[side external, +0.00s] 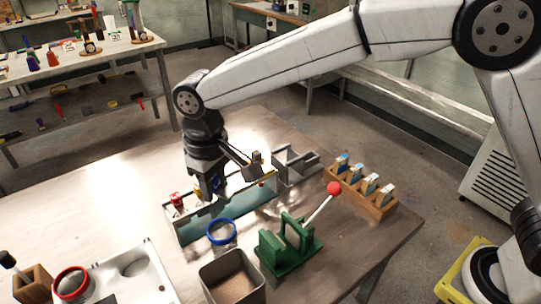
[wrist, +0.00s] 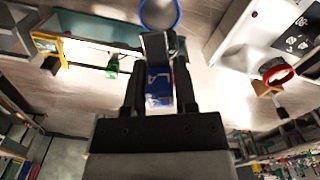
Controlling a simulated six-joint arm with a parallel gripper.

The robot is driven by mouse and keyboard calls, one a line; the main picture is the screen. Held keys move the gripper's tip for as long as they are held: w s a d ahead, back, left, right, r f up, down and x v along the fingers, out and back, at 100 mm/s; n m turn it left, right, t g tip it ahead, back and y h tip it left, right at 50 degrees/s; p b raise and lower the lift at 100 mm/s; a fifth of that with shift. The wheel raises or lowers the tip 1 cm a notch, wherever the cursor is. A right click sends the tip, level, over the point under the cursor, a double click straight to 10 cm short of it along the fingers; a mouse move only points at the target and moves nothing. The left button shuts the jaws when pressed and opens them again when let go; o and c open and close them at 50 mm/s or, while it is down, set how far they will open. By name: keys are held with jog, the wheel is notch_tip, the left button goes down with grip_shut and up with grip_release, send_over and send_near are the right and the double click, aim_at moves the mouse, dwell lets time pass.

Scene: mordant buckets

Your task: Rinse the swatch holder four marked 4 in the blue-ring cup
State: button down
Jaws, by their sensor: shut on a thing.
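My gripper (side external: 212,192) is over the long shallow trough, behind and slightly left of the blue-ring cup (side external: 221,233) in the side view. In the wrist view my gripper (wrist: 158,98) is shut on a narrow swatch holder (wrist: 158,75), grey at one end with a blue and red patch. I cannot read a number on it. The blue-ring cup also shows in the wrist view (wrist: 160,14), just beyond the grey end of the held holder. In the side view the held holder is mostly hidden by the fingers.
The trough (side external: 238,207) has small red-topped items (side external: 177,201) at its left end. A wooden rack (side external: 378,208) with several holders stands right. A green press (side external: 288,255) with a red-knobbed lever, a grey bin (side external: 232,262) and a red-ring cup (side external: 72,283) are at the front.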

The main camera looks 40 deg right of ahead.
jog(key=shift+f, duration=0.15)
jog(key=shift+f, duration=5.35)
jog(key=shift+f, duration=0.1)
jog(key=shift+r, duration=0.4)
dwell(2.0)
